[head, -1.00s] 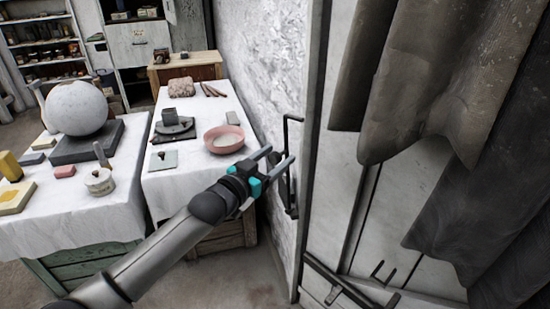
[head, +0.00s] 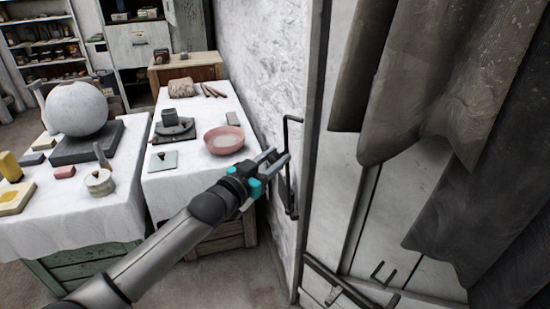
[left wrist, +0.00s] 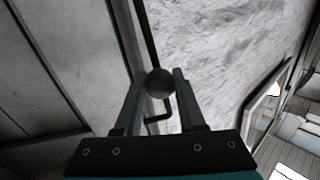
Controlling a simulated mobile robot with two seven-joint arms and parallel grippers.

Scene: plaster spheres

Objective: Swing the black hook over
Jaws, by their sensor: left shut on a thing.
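The black hook (head: 287,135) is a long dark bar with bent ends, mounted upright on the white wall beside the door frame. In the left wrist view the black hook (left wrist: 148,38) runs upward, with a dark round knob (left wrist: 160,82) in front of it. My left gripper (head: 278,157) reaches in from the left at the wall. In the left wrist view my left gripper (left wrist: 158,88) has its fingers on either side of the knob, shut on it. The fingers partly hide the hook's middle in the head view. My right gripper is in neither view.
A pink bowl (head: 224,139) and other items stand on the white-covered table (head: 190,190) left of the gripper. A large plaster sphere (head: 76,108) rests farther left. Dark curtains (head: 440,90) hang at the right. Bare floor shows below the gripper.

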